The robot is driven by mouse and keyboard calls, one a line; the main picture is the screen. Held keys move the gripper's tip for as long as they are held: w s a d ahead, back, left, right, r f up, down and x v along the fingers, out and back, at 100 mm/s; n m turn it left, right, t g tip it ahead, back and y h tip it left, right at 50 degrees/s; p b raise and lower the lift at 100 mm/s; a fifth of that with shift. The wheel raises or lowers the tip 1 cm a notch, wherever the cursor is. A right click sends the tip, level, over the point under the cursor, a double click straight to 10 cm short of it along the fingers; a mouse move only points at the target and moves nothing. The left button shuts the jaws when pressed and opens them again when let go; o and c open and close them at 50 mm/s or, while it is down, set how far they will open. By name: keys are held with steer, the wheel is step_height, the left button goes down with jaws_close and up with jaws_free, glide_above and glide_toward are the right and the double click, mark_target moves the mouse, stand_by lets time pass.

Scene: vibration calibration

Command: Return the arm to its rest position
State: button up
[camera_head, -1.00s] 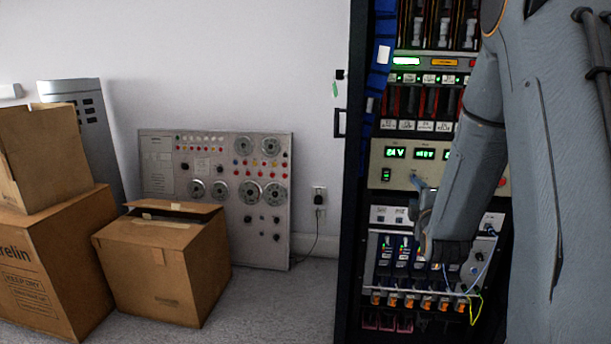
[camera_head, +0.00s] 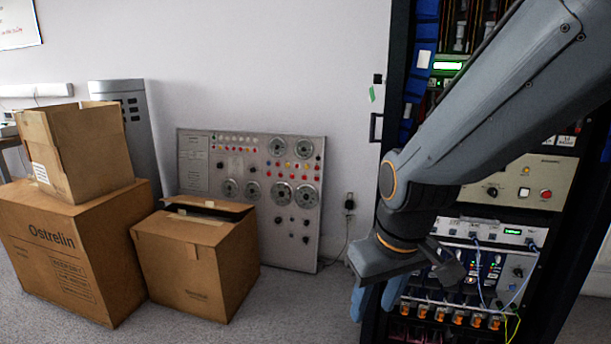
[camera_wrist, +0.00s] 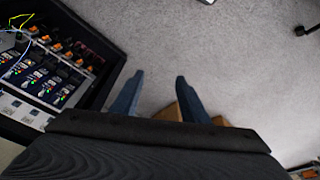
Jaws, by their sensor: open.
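My arm reaches in from the upper right of the head view and bends at a joint in front of the equipment rack (camera_head: 400,80). My gripper (camera_head: 375,303) hangs at the arm's end, near the rack's left edge, with its blue fingers pointing down. The arm hides much of the rack's upper and middle panels.
The rack's lower modules (camera_head: 455,317), with orange connectors and loose cables, are close to my gripper. Cardboard boxes (camera_head: 195,270) stand on the floor at left. A grey dial panel (camera_head: 240,195) leans on the wall. Floor between boxes and rack is clear.

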steer(key=s+r+m+g+p, duration=0.1)
steer(key=s+r+m+g, duration=0.1)
steer(key=s, duration=0.6)
steer(key=d+r+m+p, duration=0.2)
steer(key=d+r+p, duration=0.5)
steer(key=p, duration=0.8)
steer(key=shift+d+r+h, duration=0.25)
steer(key=shift+r+h, duration=0.15)
steer(key=shift+r, duration=0.05)
